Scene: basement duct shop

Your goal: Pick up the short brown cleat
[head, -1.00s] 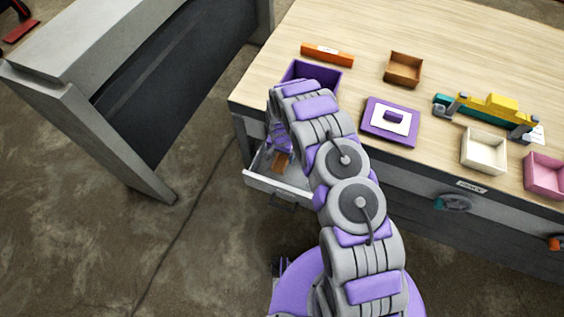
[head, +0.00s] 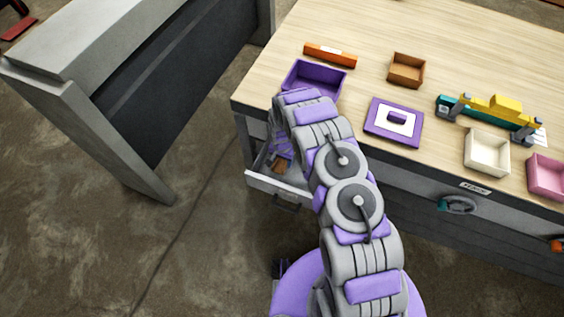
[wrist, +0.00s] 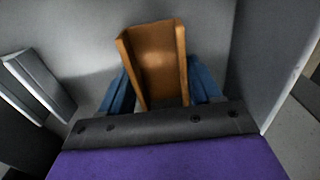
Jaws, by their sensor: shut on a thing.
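The short brown cleat (wrist: 158,62) stands up between my gripper's fingers in the wrist view, a channel shape with raised side walls. My gripper (wrist: 160,92) is shut on it, with a blue finger at each side. In the head view the cleat (head: 281,166) shows as a small brown patch at my gripper (head: 280,155), inside the open drawer (head: 274,189). My arm hides part of the drawer. I cannot tell whether the cleat still touches the drawer floor.
Another grey metal piece (wrist: 38,85) lies left of the cleat in the wrist view. The workbench (head: 480,55) above the drawer holds a purple bin (head: 318,78), a brown bin (head: 406,71), a white bin (head: 486,152) and a purple plate (head: 380,133). A grey partition (head: 90,130) stands left.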

